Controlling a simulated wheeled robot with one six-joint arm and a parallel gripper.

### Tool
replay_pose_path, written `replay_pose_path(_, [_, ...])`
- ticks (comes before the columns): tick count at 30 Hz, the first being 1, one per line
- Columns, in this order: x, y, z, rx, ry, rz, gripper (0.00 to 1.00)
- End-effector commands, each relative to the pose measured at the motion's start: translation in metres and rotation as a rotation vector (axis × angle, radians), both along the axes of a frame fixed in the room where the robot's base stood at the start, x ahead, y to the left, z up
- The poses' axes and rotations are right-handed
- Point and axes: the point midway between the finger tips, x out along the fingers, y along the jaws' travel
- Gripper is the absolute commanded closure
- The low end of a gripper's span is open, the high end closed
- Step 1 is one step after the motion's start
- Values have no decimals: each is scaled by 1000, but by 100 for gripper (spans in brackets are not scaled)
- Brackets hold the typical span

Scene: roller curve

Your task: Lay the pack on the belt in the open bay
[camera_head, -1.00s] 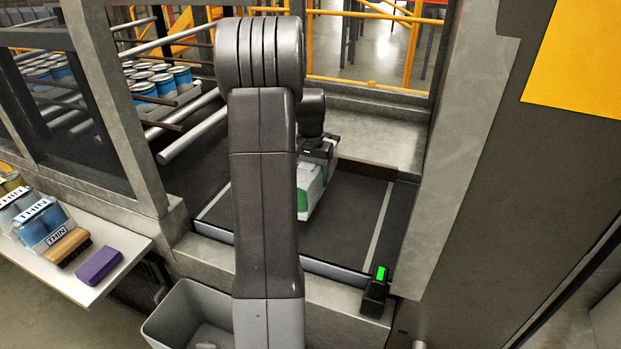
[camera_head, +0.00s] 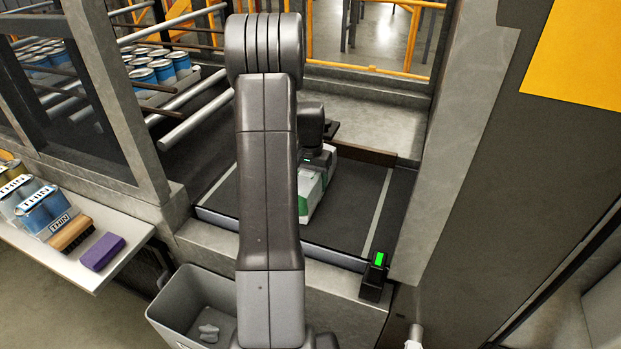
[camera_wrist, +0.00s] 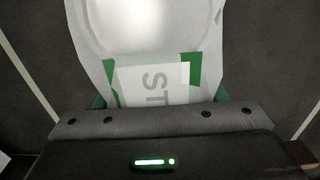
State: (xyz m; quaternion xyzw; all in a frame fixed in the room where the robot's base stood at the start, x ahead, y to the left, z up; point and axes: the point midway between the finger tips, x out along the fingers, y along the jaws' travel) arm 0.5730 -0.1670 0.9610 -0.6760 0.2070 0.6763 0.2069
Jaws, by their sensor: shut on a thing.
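The pack (camera_head: 310,187) is white and green and sits at the dark belt (camera_head: 347,215) in the open bay, partly hidden behind my arm. In the wrist view the pack (camera_wrist: 152,82) shows a white label with the letters "ST" and green patches. My gripper (camera_head: 318,155) is over the pack's far end and shut on it. In the wrist view the gripper (camera_wrist: 158,118) spans the pack's near edge, with dark belt on both sides. I cannot tell whether the pack's underside touches the belt.
A post with a green-lit box (camera_head: 374,277) stands at the bay's front right corner. A grey bin (camera_head: 190,300) is below the front edge. Rollers (camera_head: 195,122) lie left.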

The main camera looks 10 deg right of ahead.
Motion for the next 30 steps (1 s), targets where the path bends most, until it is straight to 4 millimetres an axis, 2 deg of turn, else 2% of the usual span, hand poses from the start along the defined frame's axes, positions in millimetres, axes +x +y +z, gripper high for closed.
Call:
replay_pose_path(1, [1,0,-1,-1,-3,0,95])
replay_pose_path(2, [0,0,-2,0,0,0,31])
replay_pose_path(4, [0,0,-1,0,0,0,17])
replay_pose_path(13, [0,0,0,0,0,0,15])
replay_pose_path(17, [1,0,8,-1,-3,0,15])
replay_pose_path(30, [1,0,95,-1,-4,0,15])
